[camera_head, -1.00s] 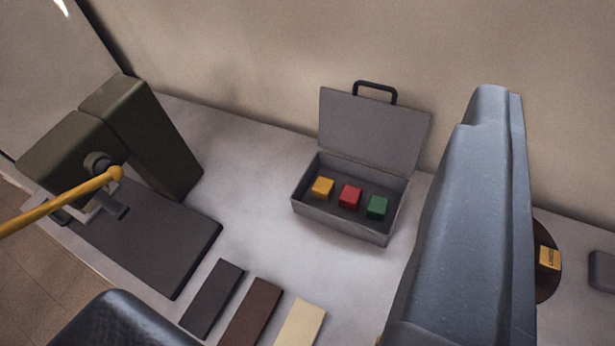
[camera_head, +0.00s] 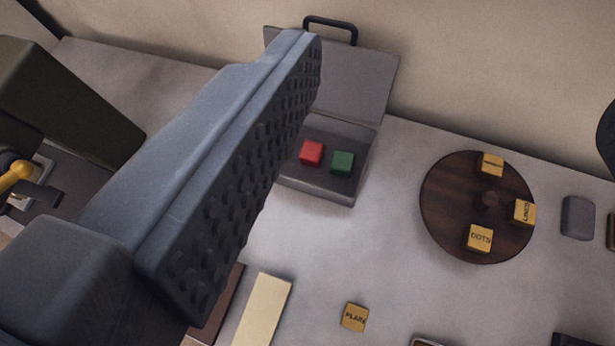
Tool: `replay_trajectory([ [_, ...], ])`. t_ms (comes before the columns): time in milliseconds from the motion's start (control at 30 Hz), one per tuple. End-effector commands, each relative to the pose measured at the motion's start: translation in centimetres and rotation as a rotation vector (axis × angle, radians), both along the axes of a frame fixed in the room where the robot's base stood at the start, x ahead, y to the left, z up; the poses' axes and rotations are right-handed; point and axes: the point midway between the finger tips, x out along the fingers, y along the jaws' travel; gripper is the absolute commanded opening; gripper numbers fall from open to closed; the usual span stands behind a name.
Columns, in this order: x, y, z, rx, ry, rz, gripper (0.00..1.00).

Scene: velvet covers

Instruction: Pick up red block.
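The red block (camera_head: 311,153) lies in the open grey case (camera_head: 320,189), left of a green block (camera_head: 342,162). One large blue-grey finger of my gripper (camera_head: 300,62) crosses the view from lower left to the case. Its studded inner pad faces right, with nothing against it. The finger covers the case's left part and overlaps its lid in the view. The red block shows just right of the finger, not held. My other finger is not clearly seen; a dark shape cut off at the right edge may be part of it.
A round dark wooden disc (camera_head: 448,204) with several yellow lettered blocks stands right of the case. Another yellow block (camera_head: 355,317) lies nearer. A cream slab (camera_head: 262,309) lies at the bottom. A dark machine (camera_head: 62,100) stands left. Pale table between them is clear.

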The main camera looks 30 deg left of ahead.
Motion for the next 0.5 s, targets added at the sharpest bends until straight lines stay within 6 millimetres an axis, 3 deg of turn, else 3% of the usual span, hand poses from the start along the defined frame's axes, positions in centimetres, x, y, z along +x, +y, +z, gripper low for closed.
replay_trajectory([
  [100, 3.6, 0.2, -2.2, -0.01, 0.069, 0.05, 0.72],
  [500, 12.9, 1.5, -10.6, -0.038, 0.252, 0.282, 0.72],
])
